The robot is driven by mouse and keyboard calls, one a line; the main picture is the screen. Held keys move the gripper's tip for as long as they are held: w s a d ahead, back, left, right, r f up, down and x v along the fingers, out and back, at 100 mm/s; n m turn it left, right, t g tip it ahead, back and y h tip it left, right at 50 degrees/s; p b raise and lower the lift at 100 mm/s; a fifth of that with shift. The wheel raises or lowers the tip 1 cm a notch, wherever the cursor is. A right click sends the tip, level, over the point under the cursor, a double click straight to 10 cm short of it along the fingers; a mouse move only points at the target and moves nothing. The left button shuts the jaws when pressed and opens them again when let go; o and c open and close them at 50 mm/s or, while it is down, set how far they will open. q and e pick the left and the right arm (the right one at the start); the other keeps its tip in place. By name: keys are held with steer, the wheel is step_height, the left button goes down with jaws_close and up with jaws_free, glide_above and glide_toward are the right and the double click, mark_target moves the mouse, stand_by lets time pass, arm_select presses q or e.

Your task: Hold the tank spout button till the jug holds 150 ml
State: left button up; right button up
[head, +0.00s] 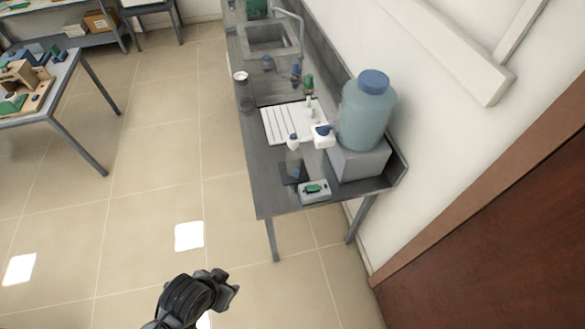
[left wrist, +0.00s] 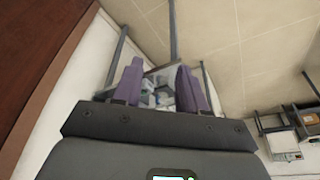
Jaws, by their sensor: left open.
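The tank (head: 367,112) is a large translucent blue bottle with a dark blue cap, upright on a grey block (head: 358,162) at the bench's near end. A small white part with a blue top (head: 322,134) is at its left side; it looks like the spout and button. A clear, narrow vessel (head: 293,164) with a white top stands on a dark pad; I cannot tell whether it is the jug, and no water level is readable. My left gripper (left wrist: 158,85) is open and empty in the left wrist view, well short of the bench. My dark arm shows low in the head view.
The narrow grey bench (head: 265,195) runs along the wall and holds a sink (head: 268,38), a white ribbed board (head: 288,123), small bottles and a white device with a green part (head: 314,190). A cluttered table (head: 60,75) stands left. Open floor lies between.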

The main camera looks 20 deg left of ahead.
arm_select(q)
jaws_close()
steer(key=shift+s+a, duration=0.1)
stand_by(1.5)
